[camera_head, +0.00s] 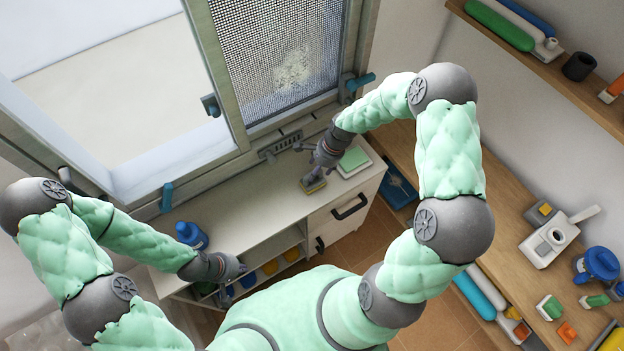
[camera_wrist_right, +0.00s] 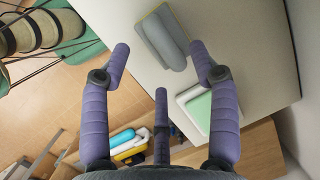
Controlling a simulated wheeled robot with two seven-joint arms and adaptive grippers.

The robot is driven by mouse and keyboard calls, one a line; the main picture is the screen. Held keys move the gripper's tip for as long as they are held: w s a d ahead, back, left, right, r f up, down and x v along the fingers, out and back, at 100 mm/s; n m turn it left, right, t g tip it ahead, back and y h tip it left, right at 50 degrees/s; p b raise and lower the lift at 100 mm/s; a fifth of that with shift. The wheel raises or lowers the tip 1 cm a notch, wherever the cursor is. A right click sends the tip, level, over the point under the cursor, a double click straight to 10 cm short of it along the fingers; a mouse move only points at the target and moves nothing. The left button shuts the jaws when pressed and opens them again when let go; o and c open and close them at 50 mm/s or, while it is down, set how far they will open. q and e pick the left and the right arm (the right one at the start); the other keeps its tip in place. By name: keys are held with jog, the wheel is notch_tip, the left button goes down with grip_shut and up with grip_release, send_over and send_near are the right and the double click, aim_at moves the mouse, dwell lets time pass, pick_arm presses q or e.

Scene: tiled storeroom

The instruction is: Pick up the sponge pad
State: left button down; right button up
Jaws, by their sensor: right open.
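The sponge pad (camera_head: 313,187) is grey with a yellowish base edge and lies on the white cabinet top (camera_head: 262,200). In the right wrist view the sponge pad (camera_wrist_right: 163,38) lies just beyond my fingertips, roughly centred between them. My right gripper (camera_head: 312,164) is just above the pad in the head view. In the right wrist view my right gripper (camera_wrist_right: 160,55) is open and empty, its fingers spread apart. My left gripper (camera_head: 230,268) is near the cabinet's front edge, away from the pad; its finger opening is too small to judge.
A white tray with a green pad (camera_head: 354,159) sits beside the sponge pad; the green pad also shows in the right wrist view (camera_wrist_right: 203,112). A blue bottle (camera_head: 191,235) stands left on the cabinet. A window is behind. A wooden bench with tools (camera_head: 550,238) is at right.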

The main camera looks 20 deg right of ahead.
jog(key=shift+x, duration=2.6)
jog(key=shift+w, duration=0.1)
grip_shut()
